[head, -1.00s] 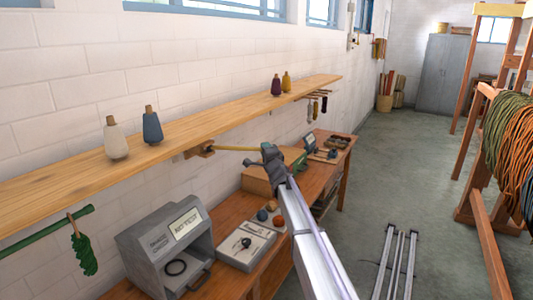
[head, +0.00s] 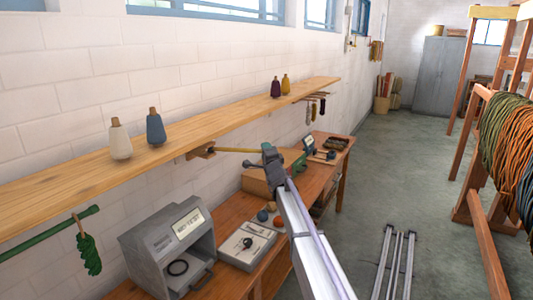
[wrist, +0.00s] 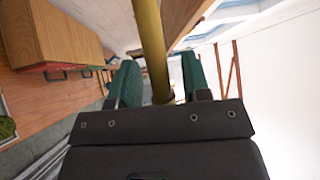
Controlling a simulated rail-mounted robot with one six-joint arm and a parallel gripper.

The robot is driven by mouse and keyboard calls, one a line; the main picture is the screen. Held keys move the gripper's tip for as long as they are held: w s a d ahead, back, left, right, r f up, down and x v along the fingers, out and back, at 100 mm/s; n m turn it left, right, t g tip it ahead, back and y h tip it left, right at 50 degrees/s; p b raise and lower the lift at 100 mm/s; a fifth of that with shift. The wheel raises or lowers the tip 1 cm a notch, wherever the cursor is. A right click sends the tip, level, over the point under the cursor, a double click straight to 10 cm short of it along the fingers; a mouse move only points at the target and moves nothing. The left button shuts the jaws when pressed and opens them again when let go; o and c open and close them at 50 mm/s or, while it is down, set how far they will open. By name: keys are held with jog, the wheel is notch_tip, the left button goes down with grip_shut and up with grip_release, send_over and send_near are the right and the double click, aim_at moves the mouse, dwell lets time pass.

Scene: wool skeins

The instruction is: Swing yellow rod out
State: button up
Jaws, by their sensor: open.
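The yellow rod (head: 236,150) runs from a wooden bracket (head: 203,151) under the shelf to my gripper (head: 272,160) in the head view. No skein shows on its visible part. In the wrist view the rod (wrist: 151,40) passes between the two green fingers of my gripper (wrist: 160,78). The fingers stand apart, with a gap visible on the rod's right side. Contact on the left side is hard to tell. In the head view my gripper hides the rod's near end.
A wooden shelf (head: 60,182) runs along the wall, carrying several yarn cones. A green rod (head: 50,224) with a green skein (head: 88,253) hangs at left. Below are a grey box (head: 165,245) and workbench (head: 228,215).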

jog(key=shift+s, duration=0.1)
jog(key=b+v, duration=0.2)
jog(key=v, duration=0.8)
jog(key=shift+s, duration=0.25)
jog(key=shift+f, duration=0.15)
jog(key=shift+c, duration=0.2)
